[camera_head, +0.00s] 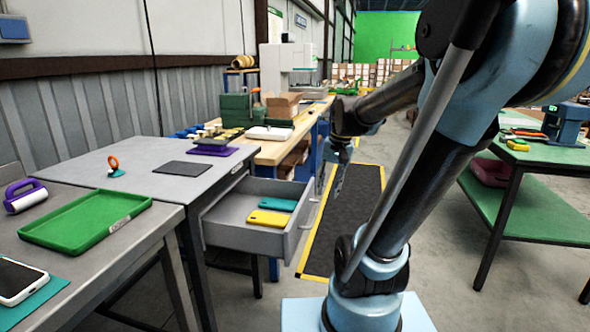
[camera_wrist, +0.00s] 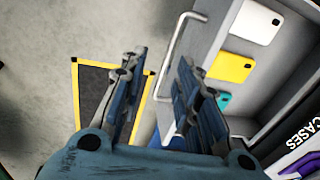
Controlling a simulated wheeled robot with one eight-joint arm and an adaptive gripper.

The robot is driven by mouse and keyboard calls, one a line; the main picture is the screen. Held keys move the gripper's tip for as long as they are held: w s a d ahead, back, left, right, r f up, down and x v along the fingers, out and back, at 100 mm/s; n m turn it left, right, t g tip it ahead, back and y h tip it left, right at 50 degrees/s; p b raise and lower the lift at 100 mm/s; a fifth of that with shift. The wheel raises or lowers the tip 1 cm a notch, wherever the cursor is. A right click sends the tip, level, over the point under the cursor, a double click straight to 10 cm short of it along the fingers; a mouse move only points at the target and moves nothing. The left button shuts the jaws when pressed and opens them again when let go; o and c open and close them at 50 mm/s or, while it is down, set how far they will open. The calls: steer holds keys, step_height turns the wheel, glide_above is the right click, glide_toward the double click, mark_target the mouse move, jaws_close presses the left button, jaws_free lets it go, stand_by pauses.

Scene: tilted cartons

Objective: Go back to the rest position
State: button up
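My gripper (camera_head: 340,172) hangs in the air to the right of the open drawer (camera_head: 235,234), beyond its front. In the wrist view my gripper (camera_wrist: 158,62) has its two fingers apart with nothing between them. The drawer's bar handle (camera_wrist: 172,62) shows behind the fingers and appears apart from them. A yellow case (camera_head: 268,218) and a teal case (camera_head: 277,204) lie in the drawer. The wrist view also shows a white case (camera_wrist: 254,28) beside the yellow one (camera_wrist: 230,67).
A grey table (camera_head: 130,200) holds a green tray (camera_head: 84,226) at left. A wooden workbench (camera_head: 272,152) stands behind the drawer. A green table (camera_head: 550,155) stands at right. A black floor mat (camera_head: 345,225) with yellow edges lies beside the drawer.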

steer(key=s+d+f+n+t+h, duration=0.1)
steer(key=s+d+f+n, duration=0.2)
steer(key=s+f, duration=0.7)
steer(key=s+d, duration=0.1)
steer(key=s, duration=0.1)
steer(key=shift+s+d+h, duration=0.15)
steer(key=shift+s+h, duration=0.15)
steer(key=shift+h, duration=0.1)
steer(key=shift+w+f, duration=0.25)
steer(key=shift+w, duration=0.2)
stand_by(1.2)
steer(key=shift+d, duration=0.1)
stand_by(0.5)
